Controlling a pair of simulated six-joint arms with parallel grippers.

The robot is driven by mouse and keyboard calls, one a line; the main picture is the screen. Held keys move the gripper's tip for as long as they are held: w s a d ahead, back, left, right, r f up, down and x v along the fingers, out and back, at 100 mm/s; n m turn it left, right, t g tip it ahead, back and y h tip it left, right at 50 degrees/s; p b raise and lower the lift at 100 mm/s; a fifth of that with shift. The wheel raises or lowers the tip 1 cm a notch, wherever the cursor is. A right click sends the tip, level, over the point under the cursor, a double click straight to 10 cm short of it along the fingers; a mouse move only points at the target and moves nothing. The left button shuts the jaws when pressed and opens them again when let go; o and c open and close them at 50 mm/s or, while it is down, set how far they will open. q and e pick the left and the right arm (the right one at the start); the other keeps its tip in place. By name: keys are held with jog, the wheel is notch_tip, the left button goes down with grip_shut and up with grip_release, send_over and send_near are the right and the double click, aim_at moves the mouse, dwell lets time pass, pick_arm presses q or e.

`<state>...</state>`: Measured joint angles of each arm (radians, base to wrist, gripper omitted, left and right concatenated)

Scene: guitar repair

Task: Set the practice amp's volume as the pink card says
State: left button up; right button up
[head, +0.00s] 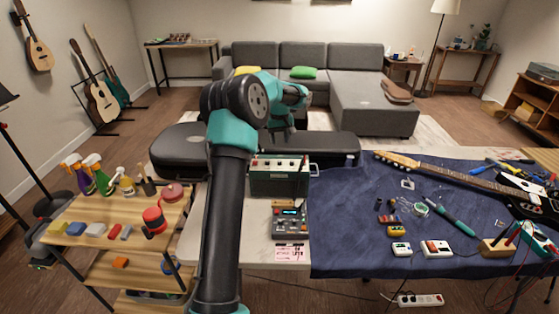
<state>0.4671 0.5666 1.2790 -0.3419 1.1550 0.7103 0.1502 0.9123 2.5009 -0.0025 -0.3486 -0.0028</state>
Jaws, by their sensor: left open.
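The practice amp (278,184) appears to be the dark green box on the bench, with a pale control strip and small knobs along its top. The knob settings are too small to read. The pink card (291,253) lies flat near the bench's front edge; its writing is not legible. My left arm reaches up past the amp's left side. My left gripper (283,126) is open, seen above and behind the amp, apart from it. Its fingertips are small and partly hidden by the arm. My right gripper is out of view.
A grey device with a small screen (290,223) stands between amp and card. A blue mat (350,215) right of them carries a guitar (450,174), small pedals and tools. A wooden shelf cart (85,247) with spray bottles stands left.

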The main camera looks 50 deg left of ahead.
aim_at(280, 162)
pick_arm(q)
notch_tip(280, 162, down, 10)
jog(key=shift+f, duration=0.2)
dwell(0.3)
grip_shut()
